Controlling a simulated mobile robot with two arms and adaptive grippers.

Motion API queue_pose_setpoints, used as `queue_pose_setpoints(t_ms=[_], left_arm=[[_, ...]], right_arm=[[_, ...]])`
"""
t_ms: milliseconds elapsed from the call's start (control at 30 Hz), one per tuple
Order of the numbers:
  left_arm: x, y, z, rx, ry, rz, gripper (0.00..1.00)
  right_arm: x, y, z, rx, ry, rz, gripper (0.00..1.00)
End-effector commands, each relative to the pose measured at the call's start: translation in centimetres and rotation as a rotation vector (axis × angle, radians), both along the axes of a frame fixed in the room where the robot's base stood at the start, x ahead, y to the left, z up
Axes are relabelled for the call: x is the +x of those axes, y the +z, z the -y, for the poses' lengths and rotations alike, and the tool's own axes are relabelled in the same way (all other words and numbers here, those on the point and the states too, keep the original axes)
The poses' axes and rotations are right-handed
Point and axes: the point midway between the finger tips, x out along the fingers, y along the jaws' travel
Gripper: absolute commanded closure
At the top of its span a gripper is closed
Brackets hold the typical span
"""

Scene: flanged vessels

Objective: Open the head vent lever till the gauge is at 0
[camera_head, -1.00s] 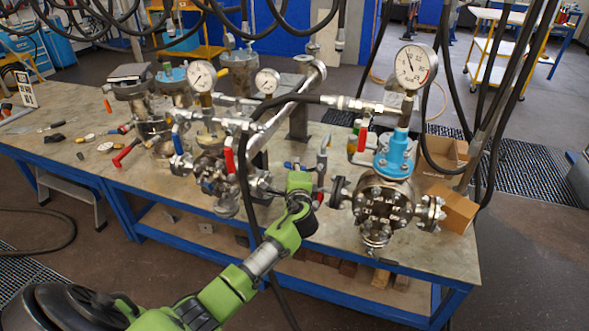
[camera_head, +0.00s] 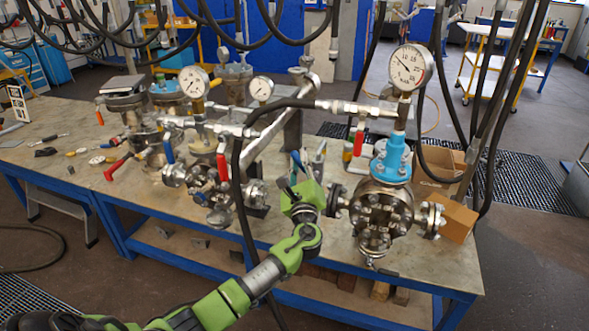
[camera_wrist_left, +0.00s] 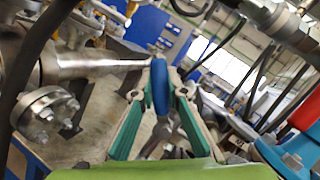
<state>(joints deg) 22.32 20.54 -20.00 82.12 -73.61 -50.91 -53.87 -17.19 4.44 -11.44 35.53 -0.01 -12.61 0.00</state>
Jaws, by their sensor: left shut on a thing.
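My left gripper (camera_head: 308,165) reaches between the left pipework and the right flanged vessel (camera_head: 378,214). In the left wrist view its teal fingers (camera_wrist_left: 160,92) are closed on a blue lever handle (camera_wrist_left: 160,84), one finger on each side. In the head view the handle is hard to make out among the fingers. A large round gauge (camera_head: 408,67) stands above the vessel's blue top (camera_head: 391,161). Its needle points to the upper left; I cannot read the exact value. My right gripper is not in view.
A red lever (camera_head: 359,140) hangs under the hose fitting left of the gauge. Another red lever (camera_head: 221,163) and two smaller gauges (camera_head: 193,80) stand on the left pipework. A black hose (camera_head: 239,190) hangs before the bench. A cardboard box (camera_head: 455,215) is right of the vessel.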

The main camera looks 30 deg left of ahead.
Motion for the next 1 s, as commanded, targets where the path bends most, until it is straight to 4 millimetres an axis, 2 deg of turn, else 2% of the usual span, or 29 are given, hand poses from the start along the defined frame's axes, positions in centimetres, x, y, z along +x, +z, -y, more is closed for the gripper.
queue_pose_setpoints(t_ms=[100,500,1000], left_arm=[[0.2,0.0,0.7,0.109,-0.001,-0.027,1.0],[0.7,0.9,2.8,0.434,-0.002,-0.106,1.0],[1.0,1.1,4.1,0.613,-0.003,-0.151,1.0]], right_arm=[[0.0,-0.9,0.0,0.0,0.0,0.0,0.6],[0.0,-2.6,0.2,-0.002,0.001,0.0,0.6],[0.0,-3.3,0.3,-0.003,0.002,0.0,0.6]])
